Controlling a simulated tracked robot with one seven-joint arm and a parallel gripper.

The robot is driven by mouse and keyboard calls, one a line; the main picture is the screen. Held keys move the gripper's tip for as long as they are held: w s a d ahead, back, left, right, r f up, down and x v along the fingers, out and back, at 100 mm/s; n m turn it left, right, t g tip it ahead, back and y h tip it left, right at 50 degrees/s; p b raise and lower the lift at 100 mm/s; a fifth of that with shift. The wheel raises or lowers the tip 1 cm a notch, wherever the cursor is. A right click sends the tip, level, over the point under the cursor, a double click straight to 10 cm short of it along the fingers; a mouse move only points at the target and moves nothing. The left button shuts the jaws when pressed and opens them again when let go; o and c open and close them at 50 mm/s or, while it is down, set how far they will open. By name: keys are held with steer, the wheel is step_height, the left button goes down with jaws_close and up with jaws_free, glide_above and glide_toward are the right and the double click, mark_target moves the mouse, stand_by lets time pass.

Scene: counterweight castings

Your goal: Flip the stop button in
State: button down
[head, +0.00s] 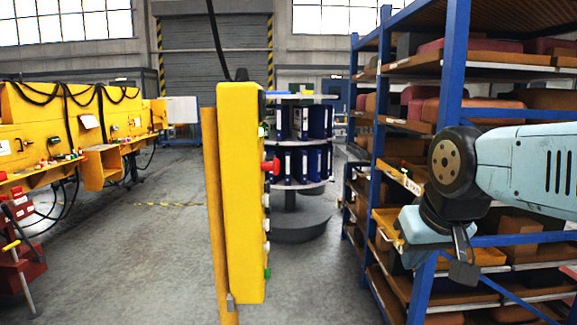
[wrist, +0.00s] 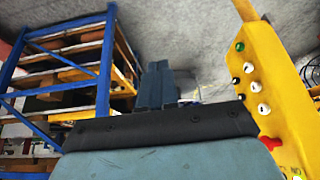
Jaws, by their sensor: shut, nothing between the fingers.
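The stop button (head: 270,166) is a red knob sticking out from the right-hand face of a tall yellow control box (head: 240,195). In the wrist view the red button (wrist: 270,143) shows low at the right on the yellow box (wrist: 268,85), partly hidden. Whether it is pressed in, I cannot tell. My gripper (head: 464,270) hangs well to the right of the box in the head view, pointing down and apart from it. In the wrist view my gripper (wrist: 158,85) shows its fingers together and empty, left of the box.
White, black and green buttons (wrist: 240,46) share the box face. A blue-framed rack (head: 455,60) of castings stands close by my arm. A round binder stand (head: 300,220) is behind the box. Yellow machinery (head: 30,120) lines the left. Open floor lies left of the box.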

stand_by(0.3)
steer(key=w+a+r+m+g+y, duration=0.3)
steer(key=w+a+m+g+y, duration=0.3)
steer(key=w+a+m+y, duration=0.35)
steer(key=w+d+r+m+y, duration=0.2)
steer(key=w+m+y, duration=0.2)
steer(key=w, duration=0.3)
steer(key=w+d+r+m+t+y, duration=0.1)
steer(key=w+d+r+m+y, duration=0.2)
steer(key=w, duration=0.5)
steer(key=shift+d+r+m+t+y, duration=0.2)
steer(key=shift+m+t+y, duration=0.1)
steer(key=shift+m+y, duration=0.7)
steer(key=shift+a, duration=0.1)
glide_toward(270, 166)
steer(key=a, duration=0.2)
steer(key=w+a, duration=0.1)
steer(key=a, duration=0.1)
steer(key=shift+w+a, duration=0.15)
steer(key=shift+a, duration=0.15)
